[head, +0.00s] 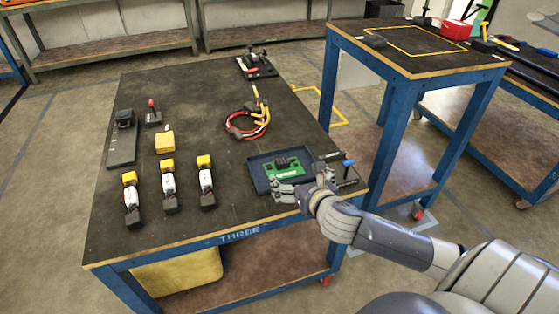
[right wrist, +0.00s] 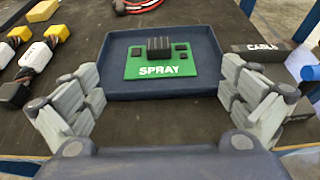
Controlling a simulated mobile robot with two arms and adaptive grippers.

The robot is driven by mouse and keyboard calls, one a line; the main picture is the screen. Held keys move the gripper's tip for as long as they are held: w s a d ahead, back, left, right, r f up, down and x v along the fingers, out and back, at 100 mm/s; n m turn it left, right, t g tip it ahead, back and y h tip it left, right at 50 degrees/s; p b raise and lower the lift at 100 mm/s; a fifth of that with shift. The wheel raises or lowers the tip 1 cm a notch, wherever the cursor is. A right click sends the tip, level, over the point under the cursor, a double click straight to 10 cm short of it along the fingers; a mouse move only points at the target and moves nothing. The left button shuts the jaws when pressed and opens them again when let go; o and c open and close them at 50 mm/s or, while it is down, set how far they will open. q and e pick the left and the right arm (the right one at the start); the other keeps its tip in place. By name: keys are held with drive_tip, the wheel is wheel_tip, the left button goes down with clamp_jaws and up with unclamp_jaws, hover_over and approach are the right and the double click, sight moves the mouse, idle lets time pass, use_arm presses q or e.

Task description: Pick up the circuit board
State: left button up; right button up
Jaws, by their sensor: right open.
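The circuit board (head: 283,168) is green with dark components and lies in a dark blue tray (head: 259,185) near the front right of the table. In the right wrist view the board (right wrist: 160,70) shows the word SPRAY and sits inside the tray (right wrist: 117,43). My right gripper (head: 292,191) is at the tray's front edge in the head view. In the right wrist view its fingers (right wrist: 162,100) are spread wide and empty, on the near side of the board, one to each side. My left gripper is not in view.
A yellow block (head: 165,142) and a red-and-yellow cable bundle (head: 248,124) lie farther back. A blue-handled item (head: 348,163) is close to the tray's right. The table's middle is clear.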

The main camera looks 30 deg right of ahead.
sight(284, 164)
drive_tip(key=x, duration=0.4)
drive_tip(key=shift+w+f+b, duration=0.1)
drive_tip(key=shift+w+b, duration=0.15)
drive_tip(key=shift+b, duration=0.15)
drive_tip(key=x, duration=0.2)
drive_tip(key=b+x, duration=0.1)
drive_tip(key=x, duration=0.1)
drive_tip(key=shift+w+r, duration=0.15)
drive_tip(key=shift+r, duration=0.05)
drive_tip(key=shift+w+f, duration=0.1)
drive_tip(key=shift+w, duration=0.3)
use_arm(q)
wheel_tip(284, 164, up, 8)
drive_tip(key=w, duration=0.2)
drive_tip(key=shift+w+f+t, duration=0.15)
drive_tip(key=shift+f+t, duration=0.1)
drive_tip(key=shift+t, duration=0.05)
use_arm(e)
drive_tip(key=shift+s, duration=0.1)
clamp_jaws()
